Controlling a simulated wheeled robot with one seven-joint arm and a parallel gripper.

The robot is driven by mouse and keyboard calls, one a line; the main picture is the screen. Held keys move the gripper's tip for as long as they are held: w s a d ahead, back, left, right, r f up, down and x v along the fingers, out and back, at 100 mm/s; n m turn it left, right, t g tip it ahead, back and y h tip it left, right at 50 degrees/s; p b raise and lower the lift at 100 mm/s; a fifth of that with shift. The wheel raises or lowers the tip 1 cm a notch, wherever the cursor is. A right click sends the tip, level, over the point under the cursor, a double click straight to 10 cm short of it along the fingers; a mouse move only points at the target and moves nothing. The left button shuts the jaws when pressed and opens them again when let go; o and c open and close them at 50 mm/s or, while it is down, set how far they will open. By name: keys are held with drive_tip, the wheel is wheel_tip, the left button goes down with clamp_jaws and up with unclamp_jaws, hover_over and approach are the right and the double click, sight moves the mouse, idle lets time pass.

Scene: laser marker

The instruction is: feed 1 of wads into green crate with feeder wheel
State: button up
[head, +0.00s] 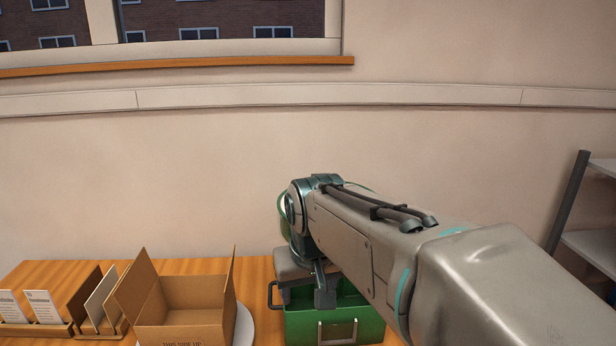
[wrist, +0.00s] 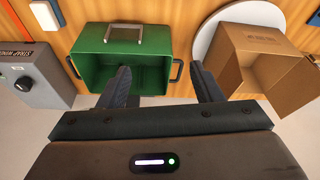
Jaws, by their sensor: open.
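The green crate (head: 365,326) stands on the wooden table, partly hidden by my arm in the head view. It also shows in the wrist view (wrist: 92,42), with black side handles and a pale front handle. The part of its inside that I see looks empty. My gripper (wrist: 162,84) is open, with nothing between its fingers. In the wrist view one finger overlaps the crate's inside and the other is beside the cardboard box; their height above the crate is unclear. I see no wads, and no feeder wheel that I can make out.
An open cardboard box (head: 190,315) stands beside the crate on a round white disc (wrist: 207,42). A grey control box (wrist: 38,78) with a black knob is on the crate's other side. Card holders (head: 55,325) stand at far left, and shelves (head: 590,245) at right.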

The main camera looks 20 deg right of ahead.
drive_tip(key=w+d+r+m+h+p, duration=0.1)
drive_tip(key=w+d+r+m+p, duration=0.15)
drive_tip(key=w+d+r, duration=0.6)
drive_tip(key=w+d+r+m+h+p, duration=0.1)
drive_tip(key=w+d+r+m+p, duration=0.3)
drive_tip(key=w+r, duration=0.7)
drive_tip(key=w+d+f, duration=0.1)
drive_tip(key=w+f, duration=0.1)
drive_tip(key=f, duration=0.2)
drive_tip(key=w+d+f+n+p, duration=0.1)
drive_tip(key=f, duration=0.4)
drive_tip(key=w+d+f+n+p, duration=0.1)
drive_tip(key=w+f, duration=0.1)
drive_tip(key=f, duration=0.2)
drive_tip(key=shift+w+f+t, duration=0.2)
drive_tip(key=shift+w+t, duration=0.1)
clamp_jaws()
